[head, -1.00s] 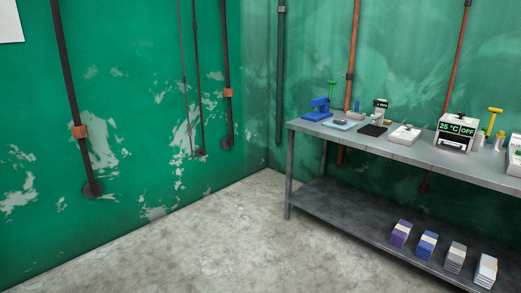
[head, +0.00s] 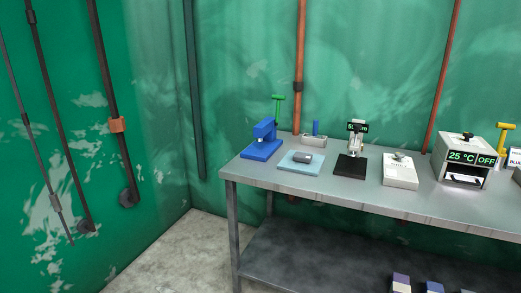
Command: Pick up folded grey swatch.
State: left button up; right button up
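A small dark grey piece (head: 306,157), perhaps the folded grey swatch, lies on a light blue mat (head: 291,165) near the left end of the table top. It is too small to tell for sure that it is cloth. Neither of my grippers is in the head view.
The grey metal table (head: 270,181) stands against the green wall. On it are a blue press (head: 264,141), a black-based device (head: 352,156), a pale box (head: 400,172) and a 25 °C oven (head: 465,160). Stacks, including a purple one (head: 401,284), sit on the lower shelf (head: 310,262). Floor left of the table is clear.

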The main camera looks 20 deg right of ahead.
aim_at(304, 158)
jog(key=i+j+z, duration=0.15)
jog(key=i+z, duration=0.35)
jog(key=i+j+z, duration=1)
jog(key=i, duration=0.05)
